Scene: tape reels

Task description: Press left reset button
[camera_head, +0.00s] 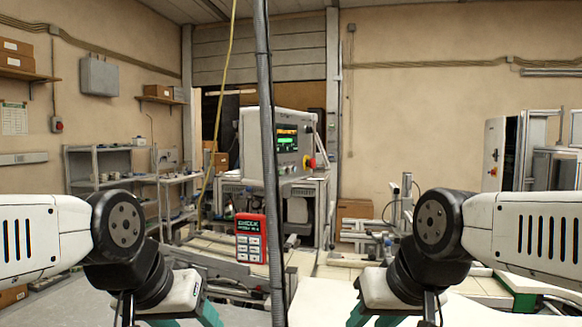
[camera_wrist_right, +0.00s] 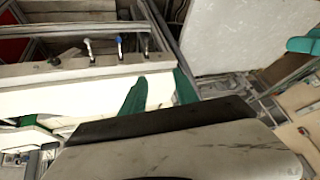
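No button marked as a reset button can be made out. A light grey console (camera_head: 255,135) stands at mid-distance with a lit screen (camera_head: 287,138) and a red knob or button (camera_head: 310,163) on its right side. A red keypad unit (camera_head: 250,239) with pale keys stands nearer, left of the grey post. My left gripper (camera_head: 184,322) is low at the left, its green fingers apart and tips cut off. My right gripper (camera_head: 370,322) is low at the right; its green fingers also show apart and empty in the right wrist view (camera_wrist_right: 160,78). Both are well short of the console.
A grey vertical post (camera_head: 267,120) and a yellow cable (camera_head: 222,90) cross the middle. Shelving (camera_head: 100,178) stands at the left, framed machinery (camera_head: 540,150) at the right. In the wrist view, small upright levers (camera_wrist_right: 120,46) rise from a pale ledge (camera_wrist_right: 60,72).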

